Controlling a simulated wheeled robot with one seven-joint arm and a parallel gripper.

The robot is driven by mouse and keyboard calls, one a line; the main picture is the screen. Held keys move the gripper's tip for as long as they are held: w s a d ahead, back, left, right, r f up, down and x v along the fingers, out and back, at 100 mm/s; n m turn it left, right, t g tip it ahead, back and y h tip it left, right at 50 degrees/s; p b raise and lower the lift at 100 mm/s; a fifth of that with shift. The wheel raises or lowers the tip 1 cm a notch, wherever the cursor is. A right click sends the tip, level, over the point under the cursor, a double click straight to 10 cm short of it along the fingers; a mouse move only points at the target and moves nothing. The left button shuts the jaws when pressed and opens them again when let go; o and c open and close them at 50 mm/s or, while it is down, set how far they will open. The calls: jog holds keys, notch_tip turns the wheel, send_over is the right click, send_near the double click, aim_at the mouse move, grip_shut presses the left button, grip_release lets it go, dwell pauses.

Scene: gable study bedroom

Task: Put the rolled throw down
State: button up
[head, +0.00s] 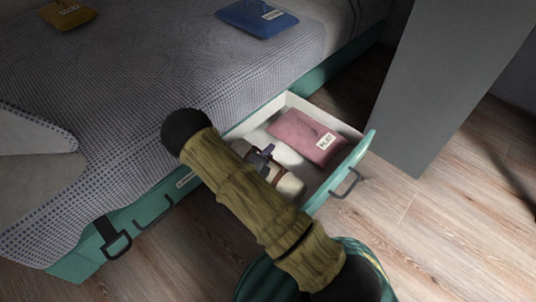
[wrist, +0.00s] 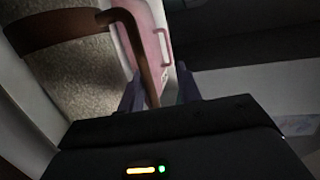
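The cream rolled throw (head: 290,184) shows in the head view inside the open drawer, partly hidden behind my arm. A brown strap crosses it. In the wrist view the throw (wrist: 78,78) is a speckled beige surface, with its brown curved handle (wrist: 139,48) running down between my fingers. My gripper (wrist: 160,92) has its two dark purple fingers apart. The handle lies close to the left finger, with a gap to the right finger. In the head view my gripper (head: 263,152) is at the throw, mostly hidden by my arm. Whether the throw rests on the drawer floor is hidden.
The teal-fronted drawer (head: 346,172) is pulled out from under the bed. A pink labelled pouch (head: 305,137) lies in it beside the throw. Blue (head: 256,18) and yellow (head: 69,14) labelled pouches lie on the bed. A grey panel (head: 447,75) stands right of the drawer.

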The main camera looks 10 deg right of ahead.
jog(key=shift+r, duration=0.15)
jog(key=shift+r, duration=0.2)
jog(key=shift+s+a+r+p, duration=0.3)
jog(key=shift+r+p, duration=0.3)
jog(key=shift+p, duration=0.25)
jog(key=p+v, duration=0.5)
jog(key=v, duration=0.6)
jog(key=shift+f, duration=0.2)
